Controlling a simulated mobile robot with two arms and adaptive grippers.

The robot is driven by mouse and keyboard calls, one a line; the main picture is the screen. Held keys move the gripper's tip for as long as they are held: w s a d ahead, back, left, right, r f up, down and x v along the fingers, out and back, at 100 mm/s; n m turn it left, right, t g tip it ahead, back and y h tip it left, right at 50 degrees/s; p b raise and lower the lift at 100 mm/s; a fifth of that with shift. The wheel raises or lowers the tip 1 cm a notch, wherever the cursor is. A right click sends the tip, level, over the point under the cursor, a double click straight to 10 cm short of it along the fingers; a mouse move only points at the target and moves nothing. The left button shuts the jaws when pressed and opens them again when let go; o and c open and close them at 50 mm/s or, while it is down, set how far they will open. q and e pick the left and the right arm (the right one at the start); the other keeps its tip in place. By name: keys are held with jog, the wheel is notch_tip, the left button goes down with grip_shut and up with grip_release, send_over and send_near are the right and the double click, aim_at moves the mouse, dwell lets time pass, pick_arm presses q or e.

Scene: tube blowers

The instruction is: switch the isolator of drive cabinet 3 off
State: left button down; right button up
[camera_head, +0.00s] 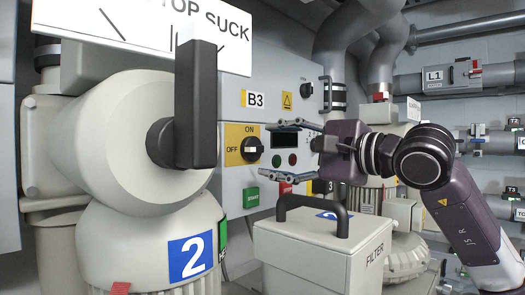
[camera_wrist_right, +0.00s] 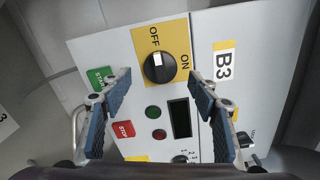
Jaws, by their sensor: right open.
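The drive cabinet (camera_head: 283,83) carries a B3 label. Its isolator is a black rotary knob (camera_head: 251,149) on a yellow plate, with ON above and OFF to the left in the head view. In the wrist view the knob (camera_wrist_right: 159,67) has a white mark on the side facing the OFF label. My right gripper (camera_head: 281,148) is open in front of the panel, fingers toward it. In the wrist view its fingertips (camera_wrist_right: 160,76) lie on either side of the knob's line, with nothing between them. They look short of the knob. My left gripper is out of view.
A green START button (camera_wrist_right: 100,77) and red STOP button (camera_wrist_right: 123,129) sit near the fingers in the wrist view. A display (camera_head: 286,140) is beside the isolator. A large blower marked 2 (camera_head: 140,140) with a dark handle stands at left; a FILTER box (camera_head: 310,240) is below my gripper.

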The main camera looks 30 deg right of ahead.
jog(key=v, duration=0.8)
dwell(0.4)
